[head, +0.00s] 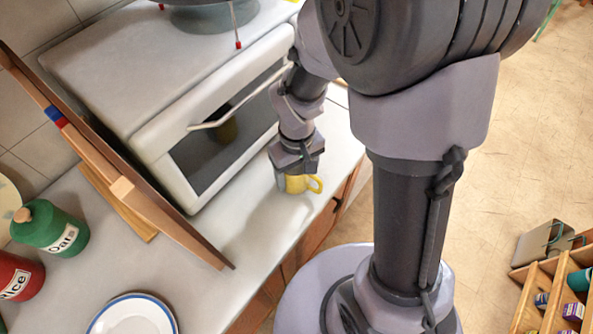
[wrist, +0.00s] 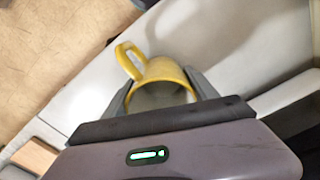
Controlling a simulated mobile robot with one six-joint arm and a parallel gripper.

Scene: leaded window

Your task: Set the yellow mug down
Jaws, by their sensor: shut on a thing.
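The yellow mug (head: 297,184) is at the front edge side of the white counter (head: 262,225), in front of the white oven, with its handle pointing right in the head view. My gripper (head: 294,168) is above it, with its fingers down around the mug's body. In the wrist view the yellow mug (wrist: 160,82) sits between the two fingers of my gripper (wrist: 162,95), its handle toward the upper left. My gripper is shut on the mug. I cannot tell whether the mug's base touches the counter.
A white oven (head: 160,125) with a glass door stands just behind the mug. A wooden rack or board (head: 150,205) leans at its left. A white plate (head: 132,318), a green Oats jar (head: 50,228) and a red Rice jar (head: 18,280) stand farther left.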

